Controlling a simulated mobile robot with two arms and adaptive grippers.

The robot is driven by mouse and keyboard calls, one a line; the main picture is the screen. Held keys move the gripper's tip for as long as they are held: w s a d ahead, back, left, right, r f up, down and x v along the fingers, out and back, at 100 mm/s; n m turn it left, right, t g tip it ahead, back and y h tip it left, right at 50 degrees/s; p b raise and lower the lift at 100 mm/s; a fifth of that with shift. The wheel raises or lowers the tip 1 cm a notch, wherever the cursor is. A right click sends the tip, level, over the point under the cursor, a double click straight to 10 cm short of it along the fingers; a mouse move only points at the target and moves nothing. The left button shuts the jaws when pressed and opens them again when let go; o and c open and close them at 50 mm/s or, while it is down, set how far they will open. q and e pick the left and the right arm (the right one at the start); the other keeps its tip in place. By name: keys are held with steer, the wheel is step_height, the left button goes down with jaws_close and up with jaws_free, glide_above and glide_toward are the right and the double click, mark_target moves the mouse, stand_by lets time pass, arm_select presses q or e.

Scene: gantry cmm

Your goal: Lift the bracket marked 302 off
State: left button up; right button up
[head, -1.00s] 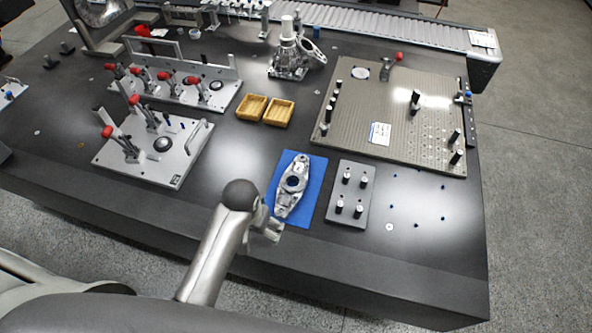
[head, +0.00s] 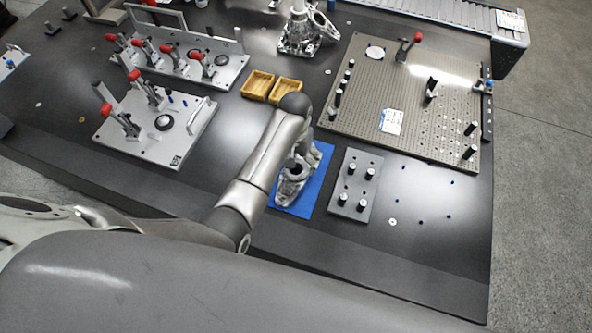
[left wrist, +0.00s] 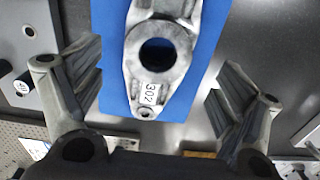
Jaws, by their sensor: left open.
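The grey metal bracket (head: 289,188) lies on a blue mat (head: 315,187). In the head view my left arm hides much of it. In the left wrist view the bracket (left wrist: 171,32) shows a large round hole and a white label reading 302 (left wrist: 151,94). The blue mat (left wrist: 206,50) shows on both sides of it. My left gripper (left wrist: 160,75) is open, with one finger on each side of the bracket and a gap to each; its height above the bracket is hard to tell. In the head view the left gripper is mostly hidden behind my arm. My right gripper is not in view.
A dark plate with several posts (head: 355,187) stands just right of the mat. Two yellow trays (head: 258,86) sit behind it. A clamp fixture (head: 157,130) is at left, a large perforated plate (head: 400,90) at right. The table's front strip is mostly clear.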

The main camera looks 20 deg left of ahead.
mark_target(296, 174)
arm_select(q)
steer(key=shift+d+f, duration=0.1)
steer(key=shift+f, duration=2.6)
steer(key=c, duration=1.3)
steer(key=shift+r, duration=0.1)
steer(key=shift+c, duration=1)
steer(key=shift+r+p, duration=0.1)
steer(key=shift+p, duration=0.25)
